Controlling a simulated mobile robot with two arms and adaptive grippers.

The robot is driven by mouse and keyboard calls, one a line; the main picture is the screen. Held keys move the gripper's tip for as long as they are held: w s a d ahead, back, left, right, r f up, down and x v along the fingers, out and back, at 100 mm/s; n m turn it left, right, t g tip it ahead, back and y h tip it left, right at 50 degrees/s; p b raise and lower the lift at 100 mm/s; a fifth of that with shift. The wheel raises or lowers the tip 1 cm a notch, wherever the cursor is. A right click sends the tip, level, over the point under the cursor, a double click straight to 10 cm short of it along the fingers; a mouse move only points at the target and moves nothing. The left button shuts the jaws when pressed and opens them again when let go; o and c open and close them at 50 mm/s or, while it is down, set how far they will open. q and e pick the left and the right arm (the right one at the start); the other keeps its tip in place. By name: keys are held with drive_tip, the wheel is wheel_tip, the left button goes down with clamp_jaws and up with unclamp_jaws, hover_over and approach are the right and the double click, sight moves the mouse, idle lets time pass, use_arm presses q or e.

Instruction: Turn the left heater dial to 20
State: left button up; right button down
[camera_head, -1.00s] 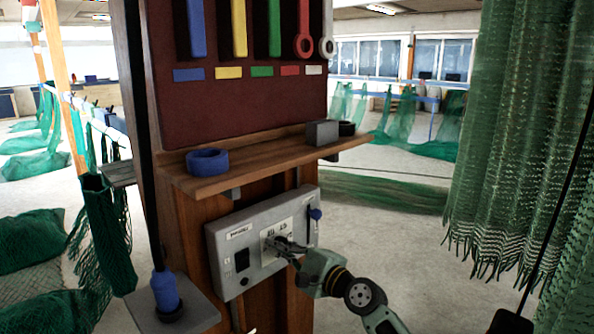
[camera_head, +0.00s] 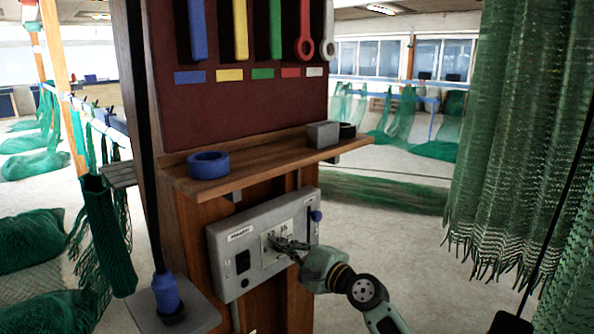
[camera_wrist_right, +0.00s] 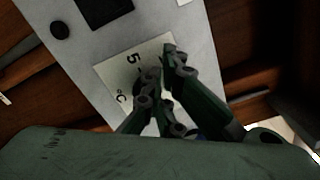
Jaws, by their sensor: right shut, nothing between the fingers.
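The heater control panel (camera_head: 228,248) is a grey box on the wooden post under the shelf. Its pale dial plate (camera_head: 268,253) carries numbers, and the plate also shows in the right wrist view (camera_wrist_right: 115,72) with a "5" and "°C". My right gripper (camera_head: 279,243) is shut with its fingertips at the plate. In the right wrist view the fingers (camera_wrist_right: 160,65) cover the middle of the plate. The dial knob itself is hidden behind them, so its setting and any contact cannot be told. My left gripper is in neither view.
A black switch (camera_head: 242,261) and a blue-knobbed lever (camera_head: 316,216) flank the plate. The wooden shelf (camera_head: 255,172) above holds a blue tape roll (camera_head: 208,165) and a grey block (camera_head: 323,134). A blue bottle-like object (camera_head: 166,292) stands lower left. Green netting (camera_head: 515,130) hangs at right.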

use_arm(q)
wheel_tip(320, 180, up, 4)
drive_tip(key=p, duration=0.3)
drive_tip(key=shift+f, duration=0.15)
use_arm(e)
drive_tip(key=v, duration=0.6)
drive_tip(key=shift+r, duration=0.2)
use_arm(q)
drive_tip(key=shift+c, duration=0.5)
